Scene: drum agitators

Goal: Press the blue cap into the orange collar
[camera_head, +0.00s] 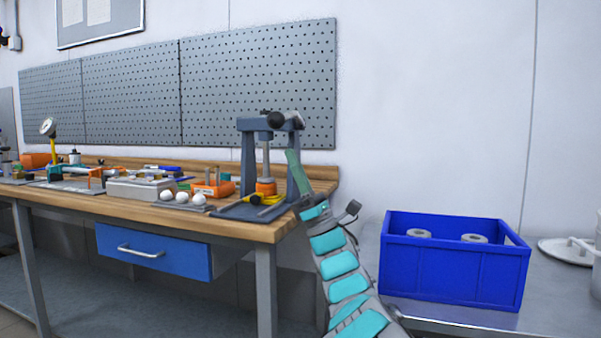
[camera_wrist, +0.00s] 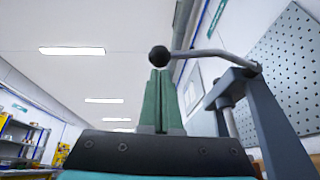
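A grey press (camera_head: 250,160) stands at the right end of the workbench. Its lever (camera_wrist: 215,54) ends in a black ball knob (camera_head: 275,118), which also shows in the wrist view (camera_wrist: 158,56). An orange collar (camera_head: 266,187) sits on the press base, under the ram. I cannot make out a blue cap on it at this size. My gripper (camera_head: 291,153) is in front of the press's right post, below the knob. In the wrist view its green fingers (camera_wrist: 158,72) are together with nothing seen between them, tips close below the knob; contact is unclear.
A blue crate (camera_head: 450,275) with white rolls stands on a metal table at right. A pegboard (camera_head: 255,80) is behind.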

